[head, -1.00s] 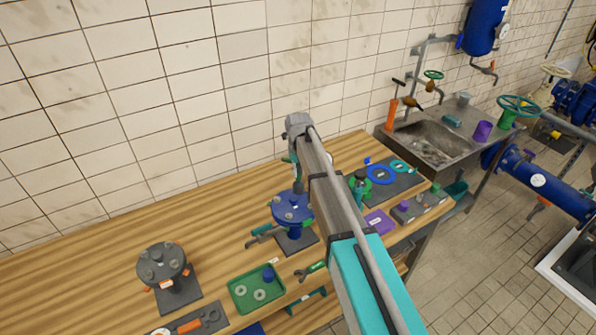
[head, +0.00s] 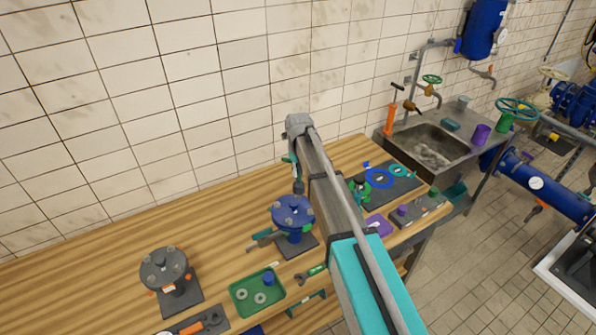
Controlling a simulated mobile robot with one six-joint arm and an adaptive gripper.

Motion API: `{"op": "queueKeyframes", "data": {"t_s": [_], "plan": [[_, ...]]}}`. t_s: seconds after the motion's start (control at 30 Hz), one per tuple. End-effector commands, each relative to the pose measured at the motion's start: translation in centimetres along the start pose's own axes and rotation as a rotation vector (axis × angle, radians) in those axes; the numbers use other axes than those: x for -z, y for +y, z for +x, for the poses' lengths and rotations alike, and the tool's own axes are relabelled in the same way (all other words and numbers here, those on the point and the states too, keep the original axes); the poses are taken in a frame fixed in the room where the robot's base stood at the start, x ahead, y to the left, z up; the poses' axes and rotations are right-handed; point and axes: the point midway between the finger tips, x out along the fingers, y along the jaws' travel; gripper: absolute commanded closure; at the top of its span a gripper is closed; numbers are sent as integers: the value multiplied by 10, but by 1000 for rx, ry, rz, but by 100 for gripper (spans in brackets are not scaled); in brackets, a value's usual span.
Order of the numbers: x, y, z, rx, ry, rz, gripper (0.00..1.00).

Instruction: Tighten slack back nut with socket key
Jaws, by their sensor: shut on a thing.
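A blue round flange (head: 286,217) with bolts and nuts on its top stands on a dark base plate on the wooden bench. My gripper (head: 297,180) points down above the back of this flange, partly hidden by my own arm. It is shut on a dark upright tool, seemingly the socket key (head: 298,189), whose lower end is at or just above the flange's back edge. I cannot tell whether it sits on the back nut, which is hidden there. A wrench-like teal and red tool (head: 264,237) sticks out from the flange's left side.
A grey flange (head: 164,268) stands at the left. A green tray (head: 245,304) with rings and a blue piece, and a green-handled wrench (head: 311,273), lie in front. The back left bench is clear.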

Motion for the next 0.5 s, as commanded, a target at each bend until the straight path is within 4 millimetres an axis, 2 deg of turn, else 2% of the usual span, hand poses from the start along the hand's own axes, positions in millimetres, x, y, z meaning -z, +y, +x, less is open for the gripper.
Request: {"op": "queueKeyframes", "data": {"t_s": [0.2, 0.5], "plan": [[0, 0, -8, 0, 0, 0, 100], [0, 0, -8, 0, 0, 0, 100]]}}
